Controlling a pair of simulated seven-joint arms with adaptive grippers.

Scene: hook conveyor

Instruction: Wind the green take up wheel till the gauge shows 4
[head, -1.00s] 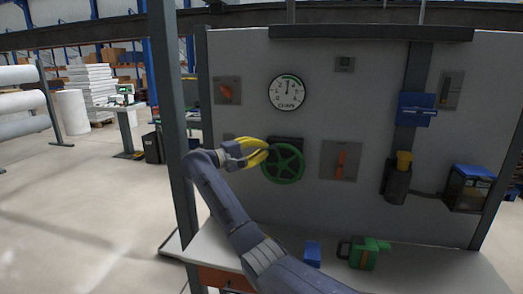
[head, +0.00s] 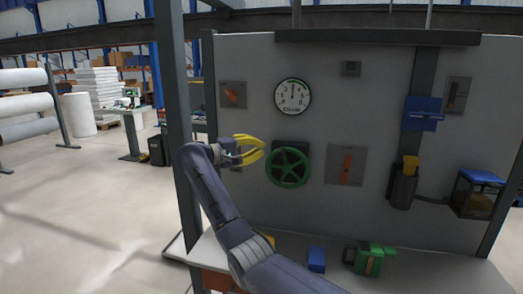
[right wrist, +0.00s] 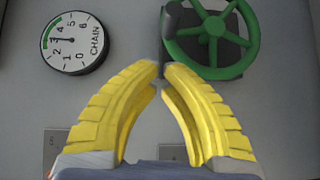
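The green take up wheel (head: 288,167) is mounted on a dark block on the grey panel. It also shows at the top right of the right wrist view (right wrist: 212,42). The round white CHAIN gauge (head: 293,97) is above it in the head view and at the top left in the right wrist view (right wrist: 75,43). Its needle points about straight up, near 3. My right gripper (head: 264,148) has yellow fingers and is just left of the wheel, apart from it. In the right wrist view its fingertips (right wrist: 162,69) nearly meet, with nothing between them. My left gripper is out of view.
The panel also carries an orange switch (head: 232,94), an orange lever plate (head: 346,165) and a blue box (head: 422,113). A dark post (head: 176,120) rises left of the panel.

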